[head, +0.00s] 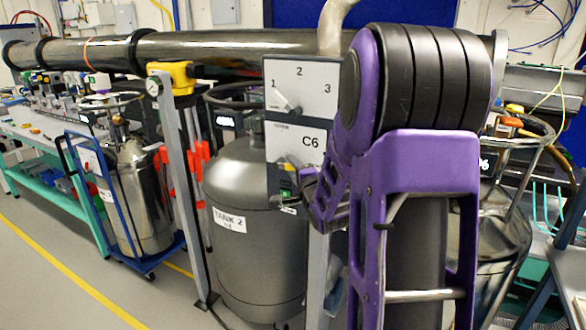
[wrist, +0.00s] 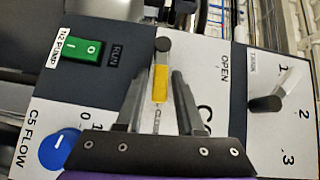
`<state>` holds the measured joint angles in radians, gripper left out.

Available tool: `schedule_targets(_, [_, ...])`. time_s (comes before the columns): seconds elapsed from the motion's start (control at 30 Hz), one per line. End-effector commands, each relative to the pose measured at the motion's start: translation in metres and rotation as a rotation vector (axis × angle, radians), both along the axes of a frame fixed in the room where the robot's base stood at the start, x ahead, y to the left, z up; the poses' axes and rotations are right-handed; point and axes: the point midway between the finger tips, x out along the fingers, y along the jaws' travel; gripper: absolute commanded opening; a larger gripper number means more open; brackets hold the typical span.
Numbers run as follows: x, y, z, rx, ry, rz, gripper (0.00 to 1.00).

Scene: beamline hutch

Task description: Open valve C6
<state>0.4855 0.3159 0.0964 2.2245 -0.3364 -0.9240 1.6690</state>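The C6 panel (head: 310,143) is in the middle of the head view, on a post in front of a grey tank. In the wrist view, the valve lever (wrist: 160,85) has a yellow grip and a dark round end. It lies along the line between the OPEN and partly hidden CLOSE labels, with its yellow part beside CLOSE. My gripper (wrist: 158,76) is open, one finger on each side of the lever, with gaps visible on both sides. The C6 lettering is partly covered by the right finger. In the head view, my gripper (head: 303,188) is at the panel's lower part, mostly hidden.
A tank selector knob (wrist: 265,103) marked 1, 2, 3 is right of the lever. A green N2 pump switch (wrist: 82,50) and a blue C5 flow knob (wrist: 60,150) are to the left. The Tank 2 vessel (head: 250,250) stands behind the panel. Floor is clear at left.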

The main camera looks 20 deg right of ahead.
Motion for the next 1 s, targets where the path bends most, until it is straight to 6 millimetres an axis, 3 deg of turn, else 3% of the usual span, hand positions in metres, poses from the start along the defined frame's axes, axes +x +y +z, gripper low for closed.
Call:
schedule_targets(0.03, [0.0000,0.0000,0.0001,0.000,0.000,0.000,0.26])
schedule_targets(0.2, [0.0001,0.0001,0.0001,0.000,0.000,0.000,0.00])
schedule_targets(1.0, [0.0003,0.0002,0.0003,0.000,-0.001,0.000,0.00])
